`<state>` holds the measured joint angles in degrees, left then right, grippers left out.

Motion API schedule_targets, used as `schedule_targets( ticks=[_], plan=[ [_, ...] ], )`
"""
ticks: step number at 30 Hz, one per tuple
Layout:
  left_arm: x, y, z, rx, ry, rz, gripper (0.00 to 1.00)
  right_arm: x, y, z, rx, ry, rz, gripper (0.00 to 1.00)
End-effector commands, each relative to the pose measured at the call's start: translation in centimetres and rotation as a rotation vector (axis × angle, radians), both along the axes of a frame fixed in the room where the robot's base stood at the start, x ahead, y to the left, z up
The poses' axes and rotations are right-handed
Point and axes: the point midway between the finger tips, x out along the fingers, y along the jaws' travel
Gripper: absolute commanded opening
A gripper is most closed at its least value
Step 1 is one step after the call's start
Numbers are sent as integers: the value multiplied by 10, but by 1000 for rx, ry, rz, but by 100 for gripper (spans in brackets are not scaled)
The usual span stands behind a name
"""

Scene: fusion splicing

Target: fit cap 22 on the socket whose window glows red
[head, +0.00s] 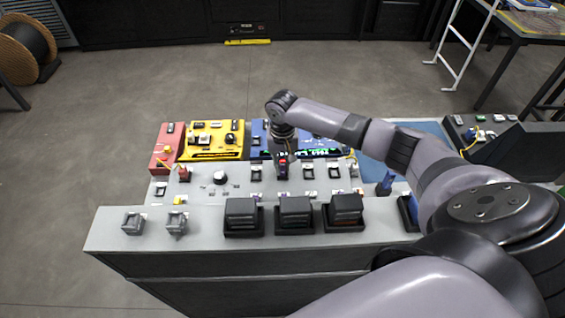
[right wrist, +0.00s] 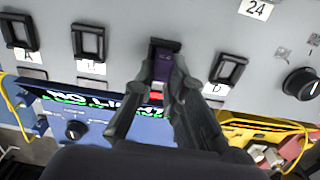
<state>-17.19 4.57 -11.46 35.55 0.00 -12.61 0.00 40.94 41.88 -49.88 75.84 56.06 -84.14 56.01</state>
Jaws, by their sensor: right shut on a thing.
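My right gripper (head: 283,170) reaches down to the row of lettered sockets on the grey console. In the right wrist view, its fingers (right wrist: 163,85) are shut on a dark purple piece, likely the cap (right wrist: 163,66); no number can be read on it. The piece is at the black frame (right wrist: 165,43) of the socket between B (right wrist: 88,42) and D (right wrist: 228,68); whether it is seated cannot be told. A small red patch shows between the fingers; whether it is a glowing window is unclear. Socket A (right wrist: 19,32) also shows. My left gripper is out of view.
Three large black blocks (head: 241,212) and two grey holders (head: 132,223) stand along the console's front (head: 105,225). A dark knob (right wrist: 300,83) is near label 24 (right wrist: 256,8). Yellow (head: 215,153), red and blue boxes stand behind.

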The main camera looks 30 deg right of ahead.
Motion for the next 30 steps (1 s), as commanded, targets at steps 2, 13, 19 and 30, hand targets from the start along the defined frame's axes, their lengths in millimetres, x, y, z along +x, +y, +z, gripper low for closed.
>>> schedule_targets(
  ticks=[2, 13, 19, 30],
  plan=[
    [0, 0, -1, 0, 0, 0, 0, 0, 0, -2, 0, 0, 0, 0],
    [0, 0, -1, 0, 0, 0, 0, 0, 0, -4, 0, 0, 0, 21],
    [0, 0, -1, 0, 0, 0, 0, 0, 0, -4, 0, 0, 0, 34],
    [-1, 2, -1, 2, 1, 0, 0, 1, 0, 0, 0, -1, 0, 35]
  ],
)
